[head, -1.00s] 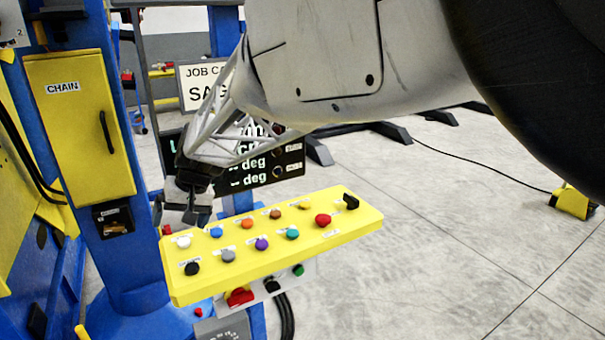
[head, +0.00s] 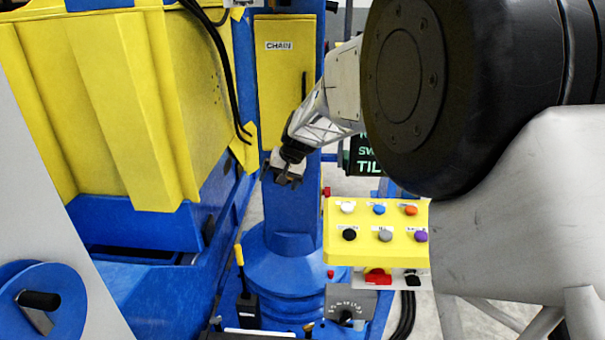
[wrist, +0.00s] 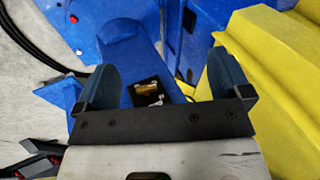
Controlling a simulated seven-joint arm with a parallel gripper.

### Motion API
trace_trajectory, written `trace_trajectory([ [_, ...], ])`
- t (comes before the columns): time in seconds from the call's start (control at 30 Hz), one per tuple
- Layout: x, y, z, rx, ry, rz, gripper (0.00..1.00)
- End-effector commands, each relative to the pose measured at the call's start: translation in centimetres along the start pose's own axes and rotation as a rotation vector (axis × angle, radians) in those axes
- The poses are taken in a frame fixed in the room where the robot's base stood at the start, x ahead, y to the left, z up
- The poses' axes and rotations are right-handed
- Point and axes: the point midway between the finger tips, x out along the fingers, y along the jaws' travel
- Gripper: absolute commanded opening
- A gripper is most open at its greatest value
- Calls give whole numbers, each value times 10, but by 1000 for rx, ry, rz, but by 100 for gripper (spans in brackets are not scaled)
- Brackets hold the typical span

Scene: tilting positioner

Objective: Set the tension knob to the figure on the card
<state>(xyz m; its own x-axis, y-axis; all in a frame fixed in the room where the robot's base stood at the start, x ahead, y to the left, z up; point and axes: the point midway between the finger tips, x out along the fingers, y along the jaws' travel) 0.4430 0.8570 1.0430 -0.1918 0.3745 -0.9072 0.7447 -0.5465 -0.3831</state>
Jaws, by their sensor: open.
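A grey plate with a black knob (head: 346,315) and a printed scale around it stands low at the front of the blue column in the head view. Its figures and pointer are too small to read, and I cannot tell whether it is the tension knob. The job card is not visible now. My gripper (head: 285,178) is open and empty in front of the blue column, above and left of that knob. In the wrist view my gripper (wrist: 161,68) shows two spread dark blue fingers with nothing between them; a black-framed recess (wrist: 148,92) with a brass-coloured part lies beyond.
The yellow CHAIN cabinet (head: 285,90) is on the column behind my gripper. A yellow button panel (head: 340,232) stands right, with a red switch (head: 377,277) below. A large yellow structure (head: 110,100) fills the left. A yellow-tipped lever (head: 239,256) and a blue handwheel (head: 68,300) stand low left.

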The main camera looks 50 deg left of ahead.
Motion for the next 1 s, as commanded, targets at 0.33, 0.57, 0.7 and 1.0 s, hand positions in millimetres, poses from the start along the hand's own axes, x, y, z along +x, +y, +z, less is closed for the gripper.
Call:
trace_trajectory([
  [0.33, 21, 14, -59, 26, 58, 67, 96],
  [0.57, 34, 26, -97, 43, 101, 109, 96],
  [0.7, 43, 33, -118, 53, 127, 133, 96],
  [1.0, 62, 49, -163, 72, 190, 180, 96],
])
